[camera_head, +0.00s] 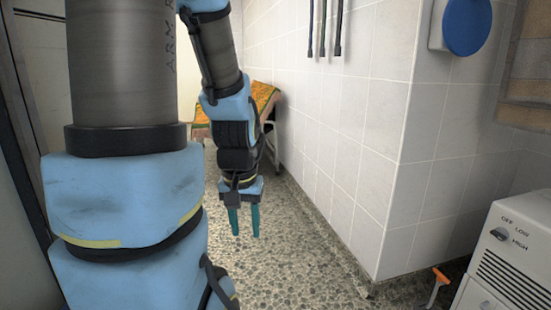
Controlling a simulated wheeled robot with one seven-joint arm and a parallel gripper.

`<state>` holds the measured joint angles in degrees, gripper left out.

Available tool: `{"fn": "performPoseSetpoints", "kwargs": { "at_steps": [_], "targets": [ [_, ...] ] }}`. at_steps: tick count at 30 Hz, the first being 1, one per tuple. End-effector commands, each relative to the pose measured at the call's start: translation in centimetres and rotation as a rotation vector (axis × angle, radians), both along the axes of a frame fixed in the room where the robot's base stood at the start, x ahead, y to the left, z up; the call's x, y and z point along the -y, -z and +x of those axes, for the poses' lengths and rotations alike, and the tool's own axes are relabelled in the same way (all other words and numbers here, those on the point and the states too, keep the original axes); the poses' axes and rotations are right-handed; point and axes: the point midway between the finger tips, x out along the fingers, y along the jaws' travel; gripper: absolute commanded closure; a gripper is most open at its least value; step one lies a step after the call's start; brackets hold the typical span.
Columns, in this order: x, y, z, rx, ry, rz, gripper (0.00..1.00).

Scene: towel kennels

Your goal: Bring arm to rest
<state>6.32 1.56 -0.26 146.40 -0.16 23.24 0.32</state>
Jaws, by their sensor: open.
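My arm, blue and grey, fills the left side of the head view and folds over so that its end hangs down. My gripper (244,234) points at the floor near the middle of the picture. Its two teal fingers are apart with nothing between them. It hangs in front of the pebbled floor (285,265), touching nothing that I can see.
A white tiled wall (345,130) juts out with its corner right of my gripper. An orange and green cloth (263,97) lies on a stand behind my arm. Dark leads (323,28) and a blue disc (466,25) hang on the wall. A white machine (505,260) stands at right.

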Motion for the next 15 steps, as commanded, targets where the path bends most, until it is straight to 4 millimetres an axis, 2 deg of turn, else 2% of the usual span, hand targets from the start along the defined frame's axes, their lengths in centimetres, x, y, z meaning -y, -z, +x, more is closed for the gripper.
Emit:
{"fn": "performPoseSetpoints", "kwargs": {
  "at_steps": [1,8,11,15],
  "targets": [
    [-0.5,-1.7,-0.9,-0.022,-0.037,-0.003,0.57],
    [-0.2,-6.9,-0.6,-0.016,-0.022,-0.001,0.57],
    [-0.2,-9.6,-0.6,-0.015,-0.021,-0.001,0.57],
    [-0.2,-14.1,-0.5,-0.015,-0.020,-0.001,0.57]
  ]
}}
